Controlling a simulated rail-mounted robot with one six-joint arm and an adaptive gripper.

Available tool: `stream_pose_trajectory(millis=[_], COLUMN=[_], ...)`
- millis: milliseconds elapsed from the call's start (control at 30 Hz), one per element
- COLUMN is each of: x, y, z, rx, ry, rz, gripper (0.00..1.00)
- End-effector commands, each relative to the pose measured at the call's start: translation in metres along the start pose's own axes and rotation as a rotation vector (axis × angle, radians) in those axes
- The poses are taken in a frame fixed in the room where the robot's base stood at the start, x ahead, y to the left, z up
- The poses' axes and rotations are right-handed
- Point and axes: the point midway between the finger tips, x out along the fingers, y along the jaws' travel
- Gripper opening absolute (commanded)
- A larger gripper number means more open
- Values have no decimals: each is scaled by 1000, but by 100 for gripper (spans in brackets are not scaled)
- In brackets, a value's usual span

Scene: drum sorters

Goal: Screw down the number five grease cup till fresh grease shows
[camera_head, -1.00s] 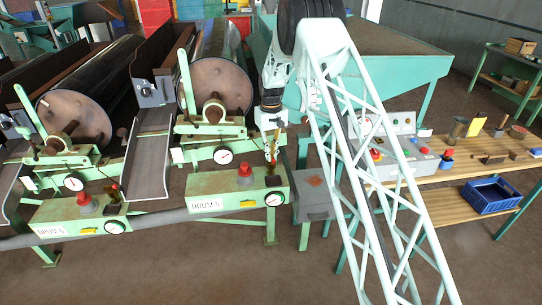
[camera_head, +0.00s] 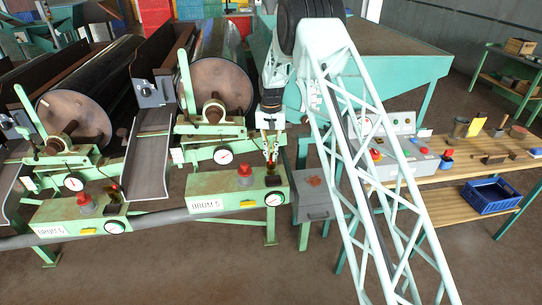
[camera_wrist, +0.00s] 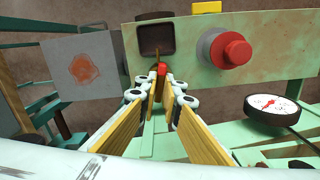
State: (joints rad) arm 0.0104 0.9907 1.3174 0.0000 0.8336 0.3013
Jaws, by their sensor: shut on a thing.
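The number five drum (camera_head: 215,80) has a green stand with a control box labelled DRUM 5 (camera_head: 205,205). My gripper (camera_head: 270,157) points down just above the right part of this box. In the wrist view my gripper (camera_wrist: 161,82) has its yellow-padded fingers converging on a small red-topped piece (camera_wrist: 162,68), beside a dark square recess (camera_wrist: 156,40) in the box. The fingers are shut on this piece, which looks like a lever knob. A brown fitting (camera_head: 213,96) sits on the drum bearing; I cannot tell whether it is the grease cup. No fresh grease can be made out.
A red button (camera_wrist: 230,53) stands on the box near my fingers, and a round gauge (camera_wrist: 272,108) is to the right. A grey box (camera_head: 313,200) stands right of the stand. The drum 6 box (camera_head: 75,215) is at left, a wooden bench (camera_head: 450,200) at right.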

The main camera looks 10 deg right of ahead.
Motion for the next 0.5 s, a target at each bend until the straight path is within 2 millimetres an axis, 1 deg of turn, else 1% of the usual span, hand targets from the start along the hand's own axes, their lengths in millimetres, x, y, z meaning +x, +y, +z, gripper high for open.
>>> stream_pose_trajectory(millis=[500], x=[0], y=[0], z=[0], rx=[411], ry=[0], rz=[0], gripper=[0])
